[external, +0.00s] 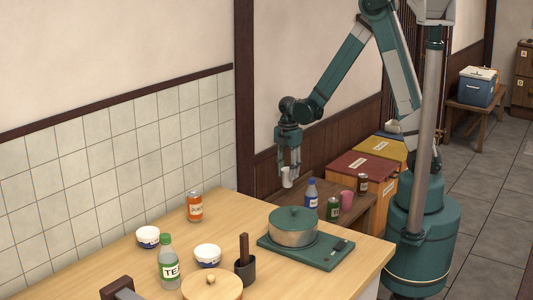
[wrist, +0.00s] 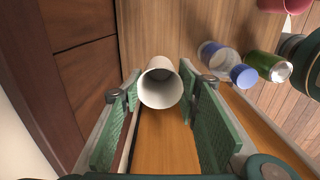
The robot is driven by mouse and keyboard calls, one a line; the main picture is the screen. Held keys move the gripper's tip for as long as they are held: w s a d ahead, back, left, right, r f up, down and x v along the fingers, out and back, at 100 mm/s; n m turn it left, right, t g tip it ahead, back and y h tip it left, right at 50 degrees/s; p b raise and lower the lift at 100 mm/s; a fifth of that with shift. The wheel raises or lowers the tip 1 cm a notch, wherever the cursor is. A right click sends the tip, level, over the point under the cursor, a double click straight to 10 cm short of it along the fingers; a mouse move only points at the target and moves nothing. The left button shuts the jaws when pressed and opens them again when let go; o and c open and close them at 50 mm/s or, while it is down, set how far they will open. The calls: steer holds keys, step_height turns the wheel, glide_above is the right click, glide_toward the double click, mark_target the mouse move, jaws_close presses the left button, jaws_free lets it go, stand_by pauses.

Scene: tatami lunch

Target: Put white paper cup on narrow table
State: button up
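The white paper cup (external: 287,178) is at the fingertips of my gripper (external: 289,168), which hangs above the far end of the narrow brown table (external: 268,186). In the wrist view the cup (wrist: 160,90) shows its open mouth towards the camera, between the two green fingers of my gripper (wrist: 160,82). The fingertips appear to close on the cup's sides. The wooden tabletop (wrist: 165,35) shows beyond the cup. I cannot tell exactly how far the cup's base is from it.
A dark-panelled wall (wrist: 80,60) is close on the left.

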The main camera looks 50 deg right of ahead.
mark_target(287, 185)
steer(key=shift+f+b, duration=0.8)
steer(key=shift+f, duration=2.3)
steer(key=shift+f, duration=0.15)
steer(key=shift+f+b, duration=0.5)
steer(key=shift+f, duration=1.25)
steer(key=shift+f, duration=0.2)
steer(key=o, duration=0.6)
steer(key=shift+r, duration=0.3)
steer(key=shift+r+p, duration=1.4)
steer(key=shift+r, duration=4.55)
